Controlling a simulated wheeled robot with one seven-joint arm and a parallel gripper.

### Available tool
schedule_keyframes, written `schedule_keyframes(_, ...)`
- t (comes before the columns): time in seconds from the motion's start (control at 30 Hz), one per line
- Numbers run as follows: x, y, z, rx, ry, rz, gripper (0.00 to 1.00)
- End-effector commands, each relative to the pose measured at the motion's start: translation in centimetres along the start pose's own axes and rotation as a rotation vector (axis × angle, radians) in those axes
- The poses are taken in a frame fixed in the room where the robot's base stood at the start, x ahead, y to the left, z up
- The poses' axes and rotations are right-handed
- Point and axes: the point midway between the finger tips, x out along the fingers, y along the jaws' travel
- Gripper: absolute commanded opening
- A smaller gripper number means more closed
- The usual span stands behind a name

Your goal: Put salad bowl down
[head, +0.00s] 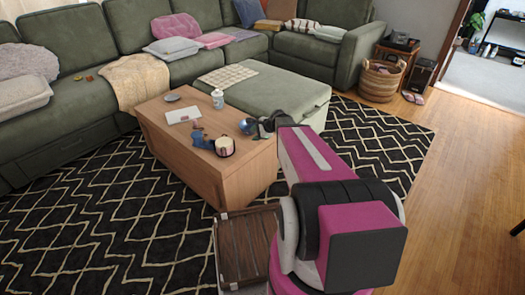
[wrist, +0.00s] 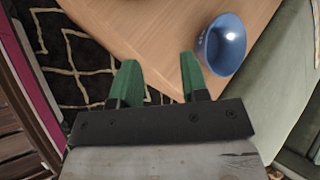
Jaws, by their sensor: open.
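A blue bowl (wrist: 222,45), which I take as the salad bowl, is on the wooden table near its edge. It also shows in the head view (head: 248,126), partly hidden by my gripper. My gripper (wrist: 158,75) is open, with two green fingertips apart and nothing between them. The bowl lies just outside the right fingertip in the wrist view; I cannot tell whether they touch. In the head view my gripper (head: 263,126) is at the right edge of the wooden table (head: 190,160).
On the table are a white bottle (head: 218,98), a candle jar (head: 224,146), a blue item (head: 202,140) and a white flat item (head: 184,115). A green ottoman (head: 265,90) stands close behind the table. Patterned rug (head: 100,210) lies in front.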

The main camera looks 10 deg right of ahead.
Motion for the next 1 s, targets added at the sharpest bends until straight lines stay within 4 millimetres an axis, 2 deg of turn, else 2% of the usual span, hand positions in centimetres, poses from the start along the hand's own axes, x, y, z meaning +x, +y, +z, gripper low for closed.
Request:
schedule_keyframes(0.03,-0.9,2.0,1.7,-0.129,0.016,0.064,0.41)
schedule_keyframes(0.2,-3.6,8.2,4.9,-0.634,0.056,0.34,0.41)
schedule_keyframes(0.3,-5.9,11.4,6.0,-0.918,0.053,0.52,0.41)
schedule_keyframes(0.4,-8.0,13.6,6.5,-1.133,0.039,0.672,0.41)
schedule_keyframes(0.6,-10.2,15.2,6.7,-1.333,0.012,0.832,0.41)
schedule_keyframes(1.0,-10.2,15.3,6.6,-1.347,0.009,0.845,0.41)
